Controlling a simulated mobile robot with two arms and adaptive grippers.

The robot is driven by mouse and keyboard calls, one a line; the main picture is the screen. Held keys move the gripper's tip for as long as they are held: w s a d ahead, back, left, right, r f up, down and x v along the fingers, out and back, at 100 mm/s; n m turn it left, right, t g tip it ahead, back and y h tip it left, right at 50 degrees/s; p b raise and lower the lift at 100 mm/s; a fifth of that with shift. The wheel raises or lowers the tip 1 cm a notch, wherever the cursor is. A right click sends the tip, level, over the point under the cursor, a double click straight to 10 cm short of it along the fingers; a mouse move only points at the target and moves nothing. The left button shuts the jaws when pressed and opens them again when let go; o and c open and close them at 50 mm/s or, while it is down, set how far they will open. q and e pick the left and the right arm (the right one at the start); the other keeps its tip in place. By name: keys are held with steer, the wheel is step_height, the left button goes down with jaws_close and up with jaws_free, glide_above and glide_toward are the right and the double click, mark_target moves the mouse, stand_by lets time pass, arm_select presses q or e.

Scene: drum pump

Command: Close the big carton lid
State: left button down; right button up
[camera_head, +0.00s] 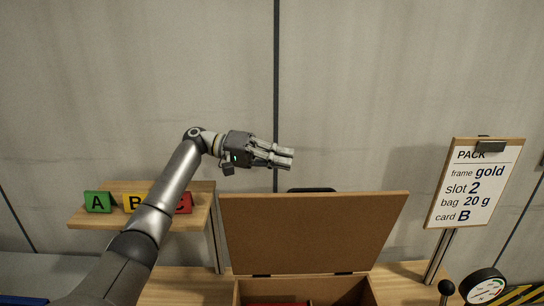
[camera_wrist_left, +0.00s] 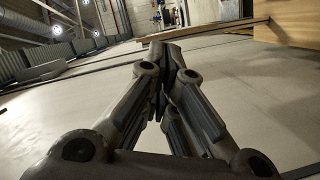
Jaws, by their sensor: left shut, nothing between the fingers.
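The big carton (camera_head: 240,292) stands on the table at the bottom middle of the head view. Its brown lid (camera_head: 314,234) stands up open at the carton's back, leaning slightly, with dark hinges along its lower edge. Part of a red thing (camera_head: 280,304) shows inside the carton; the rest is cut off by the frame. My left gripper (camera_head: 291,157) is shut and empty, in the air above the lid's top edge and apart from it. In the left wrist view its fingers (camera_wrist_left: 165,52) are together with nothing between them. My right gripper is not in view.
A wooden shelf (camera_head: 84,222) with green A, yellow B and red C blocks stands left, partly behind my left arm. A PACK sign (camera_head: 474,185) on a post, a round dial (camera_head: 483,287) and a black knob (camera_head: 446,287) stand right.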

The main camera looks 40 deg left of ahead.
arm_select(q)
steer(key=d+f+p, duration=0.1)
steer(key=d+f, duration=0.1)
steer(key=d, duration=0.4)
steer(key=shift+s+d, duration=0.35)
steer(key=shift+s, duration=0.05)
steer(key=shift+f, duration=0.1)
